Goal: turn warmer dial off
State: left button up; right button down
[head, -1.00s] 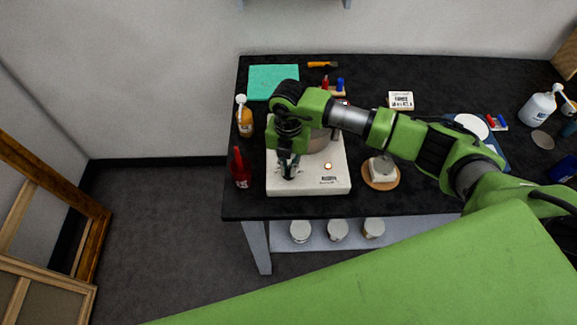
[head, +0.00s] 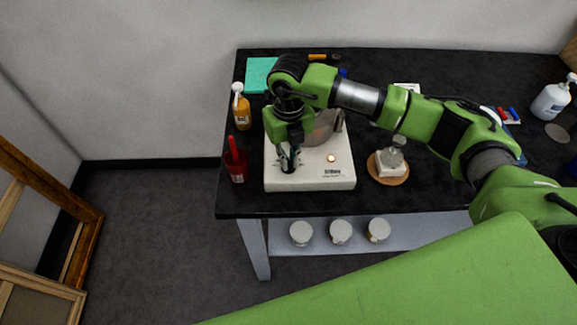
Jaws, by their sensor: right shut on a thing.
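The warmer (head: 312,180) is a white box near the front left of the black table, with a metal pot (head: 326,128) on top, partly hidden by my arm. A small lit orange-red light (head: 331,158) shows on its front part. My right gripper (head: 287,164) points down over the front left part of the warmer. It is shut on the dial, which is mostly hidden by the fingers; the dial's setting cannot be read. My left gripper is not in view.
A red container (head: 236,166) and an amber bottle (head: 242,110) stand left of the warmer. A small jar on a cork mat (head: 389,178) stands right of it. Several lidded jars (head: 340,232) sit on the shelf below. A teal mat (head: 260,73) lies behind.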

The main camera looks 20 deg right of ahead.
jog(key=n+b, duration=0.8)
jog(key=b, duration=0.1)
jog(key=shift+w+f, duration=0.15)
jog(key=shift+n+b, duration=1.2)
jog(key=shift+r+n, duration=0.2)
jog(key=shift+n, duration=0.1)
jog(key=c, duration=2.2)
grip_release()
jog(key=shift+o, duration=0.2)
jog(key=shift+r, duration=0.1)
notch_tip(320, 180, up, 12)
